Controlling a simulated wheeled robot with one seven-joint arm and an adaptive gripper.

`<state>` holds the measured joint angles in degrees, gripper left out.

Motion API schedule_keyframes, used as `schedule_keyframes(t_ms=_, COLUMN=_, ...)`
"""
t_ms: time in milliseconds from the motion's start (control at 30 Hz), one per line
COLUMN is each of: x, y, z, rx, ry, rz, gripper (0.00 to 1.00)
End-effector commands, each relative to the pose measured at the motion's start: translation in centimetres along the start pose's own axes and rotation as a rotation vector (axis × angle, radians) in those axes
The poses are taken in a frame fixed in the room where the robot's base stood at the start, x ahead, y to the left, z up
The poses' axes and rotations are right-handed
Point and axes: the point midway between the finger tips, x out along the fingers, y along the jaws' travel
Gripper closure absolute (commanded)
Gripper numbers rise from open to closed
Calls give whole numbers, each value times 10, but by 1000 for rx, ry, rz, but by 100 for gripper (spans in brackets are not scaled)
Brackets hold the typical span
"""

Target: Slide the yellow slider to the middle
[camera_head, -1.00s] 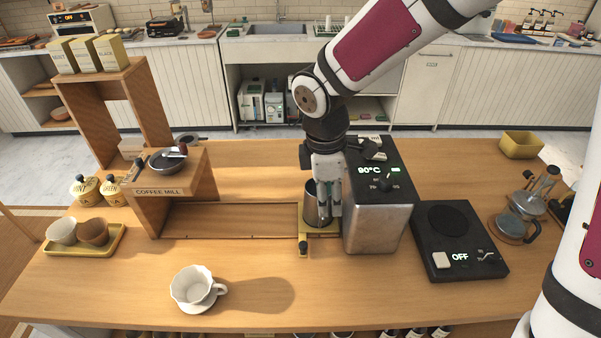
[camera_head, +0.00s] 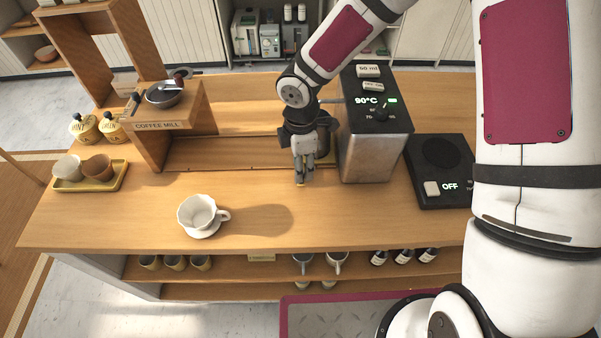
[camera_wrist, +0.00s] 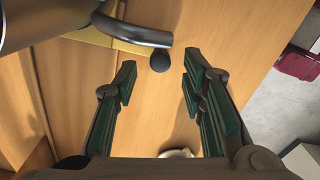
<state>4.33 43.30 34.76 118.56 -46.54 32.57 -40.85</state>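The yellow slider shows in the wrist view as a yellow plate (camera_wrist: 118,43) beneath a metal jug (camera_wrist: 50,15). A dark round knob (camera_wrist: 160,63) shows beside the plate and below the jug's curved handle. In the head view the slider is almost wholly hidden behind my gripper, at the right end of the wooden recess (camera_head: 225,153), just left of the coffee machine (camera_head: 375,150). My gripper (camera_head: 301,180) points down at the front of the slider. Its two fingers are apart, with the knob seen between their tips. I cannot tell whether they touch it.
A black scale (camera_head: 437,170) is right of the machine. The counter between cup and machine is clear.

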Motion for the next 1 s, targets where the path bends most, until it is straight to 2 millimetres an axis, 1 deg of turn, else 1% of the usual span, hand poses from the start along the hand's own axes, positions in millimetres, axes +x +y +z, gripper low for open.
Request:
schedule_keyframes(t_ms=33, x=8, y=-2, z=-1, rx=-3, ry=1, rz=-3, gripper=62)
schedule_keyframes(t_ms=100, x=18, y=-2, z=-1, rx=-2, ry=0, rz=-3, gripper=62)
schedule_keyframes(t_ms=300, x=36, y=-1, z=0, rx=0, ry=0, rz=-1, gripper=62)
schedule_keyframes(t_ms=433, x=40, y=0, z=0, rx=-2, ry=0, rz=1, gripper=62)
schedule_keyframes(t_ms=633, x=40, y=0, z=0, rx=-1, ry=0, rz=1, gripper=62)
schedule_keyframes(t_ms=667, x=40, y=0, z=0, rx=-1, ry=0, rz=1, gripper=65)
schedule_keyframes(t_ms=700, x=40, y=0, z=0, rx=0, ry=0, rz=1, gripper=74)
schedule_keyframes(t_ms=767, x=40, y=0, z=0, rx=0, ry=0, rz=1, gripper=87)
schedule_keyframes(t_ms=800, x=40, y=0, z=0, rx=0, ry=0, rz=1, gripper=96)
schedule_keyframes(t_ms=833, x=40, y=0, z=0, rx=0, ry=0, rz=1, gripper=100)
schedule_keyframes(t_ms=1000, x=39, y=0, z=0, rx=0, ry=0, rz=1, gripper=100)
